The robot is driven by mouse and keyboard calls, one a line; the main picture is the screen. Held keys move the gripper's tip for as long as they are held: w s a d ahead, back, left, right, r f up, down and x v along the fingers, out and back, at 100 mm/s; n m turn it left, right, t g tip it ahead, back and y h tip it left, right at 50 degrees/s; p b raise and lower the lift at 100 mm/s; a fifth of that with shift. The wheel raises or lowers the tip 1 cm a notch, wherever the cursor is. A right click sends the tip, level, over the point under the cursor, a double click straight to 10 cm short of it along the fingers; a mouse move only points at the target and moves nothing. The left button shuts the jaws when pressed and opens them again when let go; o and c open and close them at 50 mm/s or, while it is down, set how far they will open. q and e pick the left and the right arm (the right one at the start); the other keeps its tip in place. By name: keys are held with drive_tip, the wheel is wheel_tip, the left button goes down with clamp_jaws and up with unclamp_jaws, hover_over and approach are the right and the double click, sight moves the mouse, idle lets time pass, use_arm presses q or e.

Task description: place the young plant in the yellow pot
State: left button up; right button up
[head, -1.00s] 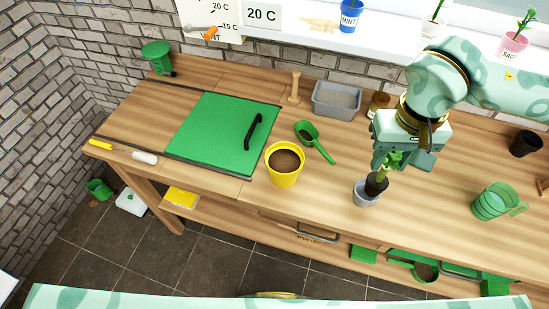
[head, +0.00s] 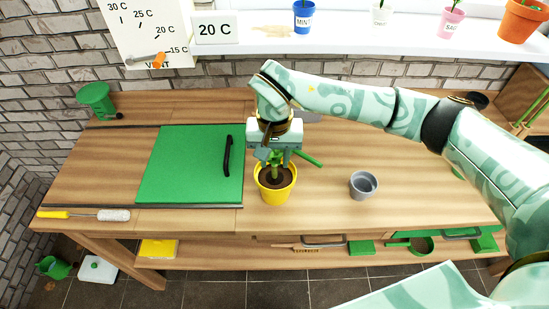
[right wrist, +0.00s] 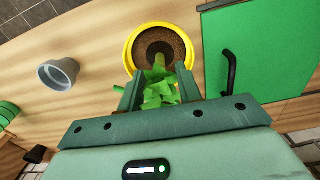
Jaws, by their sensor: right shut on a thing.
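The yellow pot (head: 275,192) stands on the wooden bench, right of the green board, with brown soil inside. My right gripper (head: 273,158) is directly over it, pointing down, shut on the young plant (head: 274,172) by its green leaves. In the right wrist view the plant (right wrist: 158,92) is between the fingers (right wrist: 160,82). Its dark root plug (right wrist: 155,48) shows inside the rim of the yellow pot (right wrist: 132,42), surrounded by lighter soil. I cannot tell whether the plug touches the soil or hangs just above. My left gripper is out of view.
The empty grey pot (head: 363,185) stands to the right on the bench. The green board (head: 188,165) with a black handle lies left of the yellow pot. The bench between the two pots is clear.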

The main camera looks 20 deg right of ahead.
drive_tip(key=shift+d+f, duration=0.1)
drive_tip(key=shift+f, duration=0.15)
drive_tip(key=o, duration=1)
drive_tip(key=shift+d+f, duration=0.1)
drive_tip(key=shift+f, duration=0.05)
drive_tip(key=shift+c, duration=0.2)
wheel_tip(320, 180, up, 13)
drive_tip(key=shift+f+p, duration=0.2)
drive_tip(key=shift+p, duration=0.25)
